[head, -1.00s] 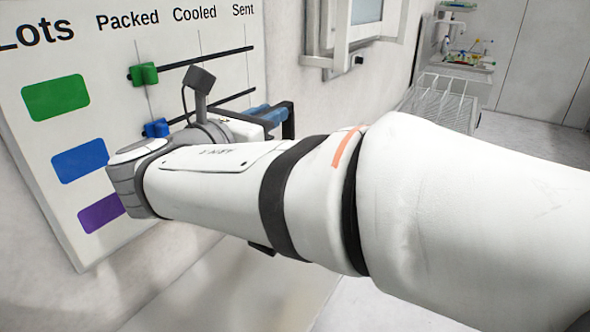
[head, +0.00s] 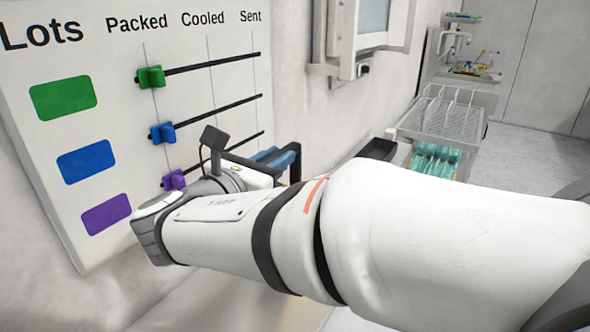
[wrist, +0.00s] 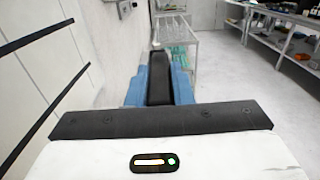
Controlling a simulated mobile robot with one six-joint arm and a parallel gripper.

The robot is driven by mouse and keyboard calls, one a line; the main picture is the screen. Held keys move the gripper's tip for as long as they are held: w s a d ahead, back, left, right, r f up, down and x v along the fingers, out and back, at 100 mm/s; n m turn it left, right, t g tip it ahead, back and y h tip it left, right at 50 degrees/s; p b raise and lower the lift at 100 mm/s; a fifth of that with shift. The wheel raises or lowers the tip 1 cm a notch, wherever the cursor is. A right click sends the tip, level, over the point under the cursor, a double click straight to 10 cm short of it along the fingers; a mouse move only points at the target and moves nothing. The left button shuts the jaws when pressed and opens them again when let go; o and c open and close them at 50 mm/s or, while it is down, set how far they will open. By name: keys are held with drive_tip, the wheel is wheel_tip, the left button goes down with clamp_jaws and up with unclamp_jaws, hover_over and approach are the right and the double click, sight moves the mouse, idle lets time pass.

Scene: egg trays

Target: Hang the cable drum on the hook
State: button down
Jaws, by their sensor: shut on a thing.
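My gripper (head: 284,163) is in front of the lots board, partly hidden behind my own white arm. I cannot clearly make out a hook; a small dark fitting (head: 363,69) on the wall below the screen is too small to tell.
The lots board (head: 105,60) with green, blue and purple sliders hangs close on the left. A wire rack (head: 440,118) and teal trays (head: 434,160) stand along the wall beyond. In the wrist view the floor (wrist: 235,80) is clear, with benches (wrist: 285,45) at the right.

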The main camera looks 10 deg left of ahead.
drive_tip(key=shift+f, duration=1.45)
drive_tip(key=shift+f, duration=0.2)
drive_tip(key=c, duration=1.3)
unclamp_jaws()
drive_tip(key=shift+f, duration=0.1)
drive_tip(key=shift+f, duration=0.1)
